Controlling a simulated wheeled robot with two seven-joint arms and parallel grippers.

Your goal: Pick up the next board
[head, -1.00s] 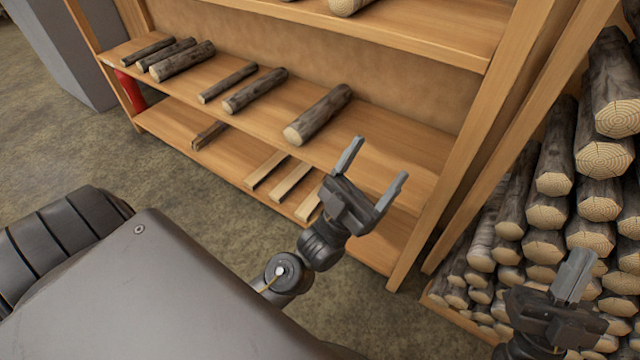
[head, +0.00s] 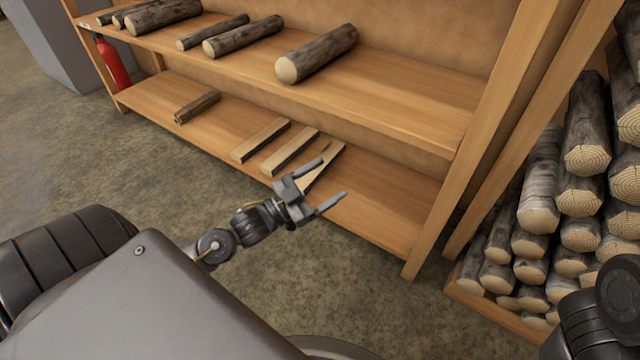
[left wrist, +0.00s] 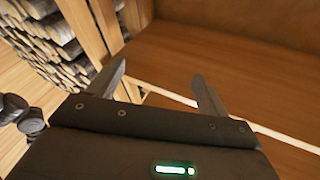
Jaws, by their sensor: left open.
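Three pale boards lie on the lower shelf: a left board (head: 260,140), a middle board (head: 290,151) and a right board (head: 328,165). My left gripper (head: 334,173) is open and empty at the front of the lower shelf, by the right board. Its fingers overlap that board in the head view, and I cannot tell whether they touch it. In the left wrist view, the open fingers of my left gripper (left wrist: 158,72) point toward the shelf. A pale strip crosses beyond them; I cannot tell if it is a board or the shelf edge. My right gripper is out of sight.
The lower shelf (head: 375,205) is bare right of the boards. A dark brown bundle (head: 197,106) lies at its left. Bark-covered logs (head: 317,53) lie on the shelf above. An upright post (head: 440,225) and a log stack (head: 560,200) stand right. A red extinguisher (head: 113,65) stands left.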

